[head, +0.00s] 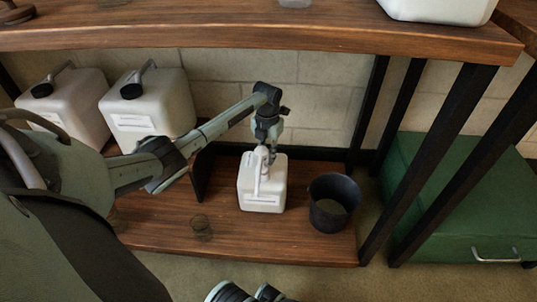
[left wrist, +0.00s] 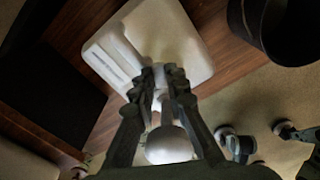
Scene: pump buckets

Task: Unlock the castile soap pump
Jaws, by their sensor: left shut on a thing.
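The soap pump bottle (head: 262,196) is a white, square-shouldered container with a label and a white pump on top. It stands upright on the lower wooden shelf. My left gripper (head: 265,152) reaches down from above and is shut on the pump head. In the left wrist view the fingers (left wrist: 163,78) close over the pump in front of the white bottle (left wrist: 150,40). A rounded white part (left wrist: 169,145) shows between the fingers. The fingers hide much of the pump, and I cannot tell whether it is locked.
A dark round bucket (head: 334,202) stands close to the right of the bottle. Two white jugs (head: 150,108) stand behind left. The upper shelf (head: 270,37) overhangs behind. A green box (head: 450,200) is at right.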

